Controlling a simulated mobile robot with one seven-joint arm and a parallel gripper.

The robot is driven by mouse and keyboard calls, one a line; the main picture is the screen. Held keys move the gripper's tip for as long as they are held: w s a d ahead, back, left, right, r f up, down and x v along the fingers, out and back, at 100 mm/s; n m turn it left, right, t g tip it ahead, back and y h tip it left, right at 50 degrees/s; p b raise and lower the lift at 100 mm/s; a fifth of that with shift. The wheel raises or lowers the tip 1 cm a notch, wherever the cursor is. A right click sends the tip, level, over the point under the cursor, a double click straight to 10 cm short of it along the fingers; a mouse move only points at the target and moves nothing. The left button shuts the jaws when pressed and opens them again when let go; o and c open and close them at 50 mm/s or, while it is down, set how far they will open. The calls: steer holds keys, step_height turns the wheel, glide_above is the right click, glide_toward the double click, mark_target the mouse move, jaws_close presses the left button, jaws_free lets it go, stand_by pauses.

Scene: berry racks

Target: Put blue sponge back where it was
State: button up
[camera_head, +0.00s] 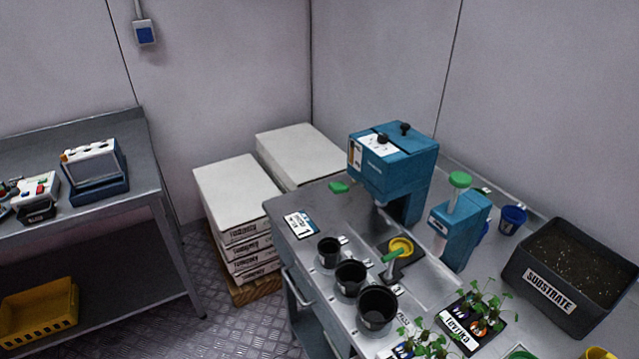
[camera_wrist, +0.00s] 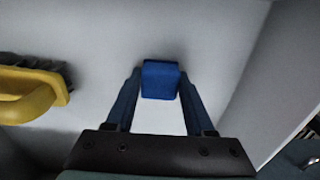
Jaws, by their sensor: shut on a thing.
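The blue sponge (camera_wrist: 161,80) is a small blue block in the upper middle of the wrist view. My gripper (camera_wrist: 160,91) shows there with its two dark blue fingers, one on each side of the sponge, and is shut on it. A pale grey surface lies behind the sponge. I cannot tell whether the sponge touches that surface. My gripper and the sponge do not show in the head view.
A yellow brush (camera_wrist: 30,96) with dark bristles is left of my gripper. The head view shows a metal bench with a teal machine (camera_head: 395,165), black pots (camera_head: 350,277) and a substrate box (camera_head: 545,290).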

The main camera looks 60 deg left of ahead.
steer(key=o, duration=1.2)
step_height(320, 180, up, 12)
steer(key=p, duration=0.1)
steer(key=shift+r+p, duration=0.15)
steer(key=shift+p, duration=0.2)
